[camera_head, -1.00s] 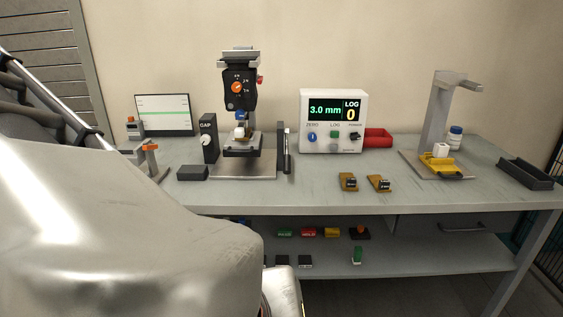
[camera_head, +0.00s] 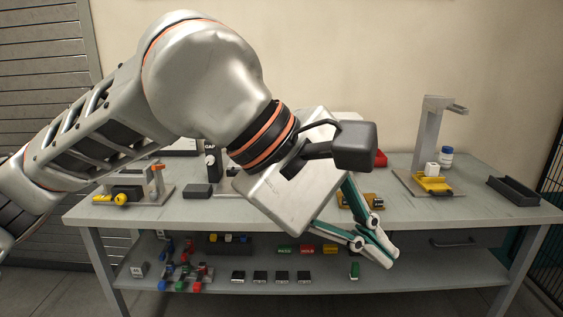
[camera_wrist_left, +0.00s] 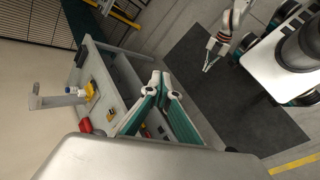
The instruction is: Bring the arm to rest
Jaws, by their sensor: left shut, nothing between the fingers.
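My left arm comes in from the left of the head view and reaches across in front of the workbench (camera_head: 470,213). My left gripper (camera_head: 388,258) is shut and empty, its white and teal fingers pointing down and right in front of the bench's front edge. In the left wrist view its fingers (camera_wrist_left: 160,76) meet at the tips with nothing between them. My right gripper (camera_wrist_left: 207,69) shows small at the top of that view, beside my base; I cannot tell whether it is open. It is not in the head view.
A grey stand with a yellow holder (camera_head: 432,184), a white-and-blue bottle (camera_head: 446,157) and a black tray (camera_head: 514,192) are on the right of the bench. A clamp fixture (camera_head: 157,180) is at left. The lower shelf (camera_head: 320,288) holds several small parts. My arm hides the bench's middle.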

